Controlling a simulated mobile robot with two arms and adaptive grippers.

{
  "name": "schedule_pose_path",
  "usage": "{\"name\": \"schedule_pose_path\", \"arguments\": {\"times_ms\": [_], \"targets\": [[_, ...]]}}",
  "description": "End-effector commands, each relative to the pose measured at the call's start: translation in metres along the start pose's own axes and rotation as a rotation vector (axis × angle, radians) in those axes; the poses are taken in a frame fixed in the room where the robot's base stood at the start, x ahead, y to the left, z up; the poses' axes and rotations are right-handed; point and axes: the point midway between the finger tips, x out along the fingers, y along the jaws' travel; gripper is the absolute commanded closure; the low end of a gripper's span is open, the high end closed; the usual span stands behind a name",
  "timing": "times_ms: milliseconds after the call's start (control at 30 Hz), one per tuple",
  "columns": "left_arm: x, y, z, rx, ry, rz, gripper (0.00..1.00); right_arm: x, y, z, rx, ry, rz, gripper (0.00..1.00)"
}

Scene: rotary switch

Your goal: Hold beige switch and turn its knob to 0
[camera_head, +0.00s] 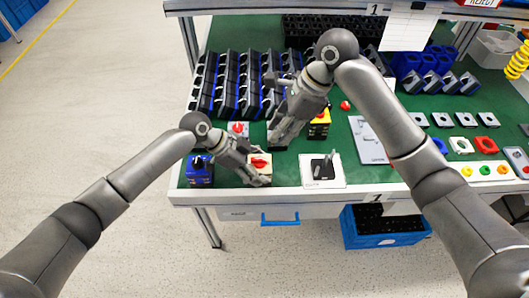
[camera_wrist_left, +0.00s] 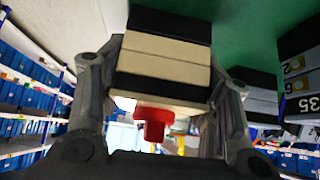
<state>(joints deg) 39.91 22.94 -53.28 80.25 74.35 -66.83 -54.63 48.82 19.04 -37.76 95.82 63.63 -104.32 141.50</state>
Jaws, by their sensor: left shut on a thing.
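The beige switch (camera_head: 258,177) with its red knob (camera_head: 259,162) is near the front edge of the green table. My left gripper (camera_head: 253,172) is at it and shut on its body. In the left wrist view the beige and black body (camera_wrist_left: 165,55) sits between the two fingers (camera_wrist_left: 163,95), and the red knob (camera_wrist_left: 153,120) sticks out from its face. The knob's pointing direction and the 0 mark cannot be read. My right gripper (camera_head: 275,142) points down just behind and right of the switch, apart from the knob; its finger opening is unclear.
A yellow switch (camera_head: 319,124) and a red-knobbed switch (camera_head: 238,130) are behind. Rows of dark blocks (camera_head: 231,83) fill the back. A blue crate (camera_head: 384,226) is below the table.

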Motion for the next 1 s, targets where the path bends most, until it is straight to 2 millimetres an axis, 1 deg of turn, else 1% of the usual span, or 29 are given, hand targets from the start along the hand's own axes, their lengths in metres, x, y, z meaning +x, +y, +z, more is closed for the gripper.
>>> {"name": "schedule_pose_path", "arguments": {"times_ms": [33,300,500,600,700,967,1000], "targets": [[0.0,0.0,-0.001,0.0,0.001,-0.001,0.68,0.009,0.001,0.0,0.001,0.001,0.003,0.8],[-0.001,0.0,-0.001,0.0,0.001,-0.001,0.68,0.064,0.001,-0.001,-0.001,0.002,0.005,0.8],[-0.001,0.0,-0.001,0.001,0.001,-0.001,0.68,0.093,0.001,0.0,-0.002,0.001,0.004,0.8],[-0.001,0.0,-0.001,0.001,0.001,-0.001,0.68,0.101,0.0,0.0,-0.002,0.001,0.003,0.8],[-0.001,0.0,-0.001,0.001,0.001,-0.001,0.68,0.105,0.0,0.0,-0.003,0.001,0.002,0.8],[0.0,0.0,-0.001,0.0,0.001,-0.001,0.68,0.106,0.0,0.0,-0.003,0.001,0.002,0.8],[0.0,0.0,-0.001,0.0,0.001,-0.001,0.68,0.106,0.0,0.0,-0.003,0.001,0.002,0.85]]}}
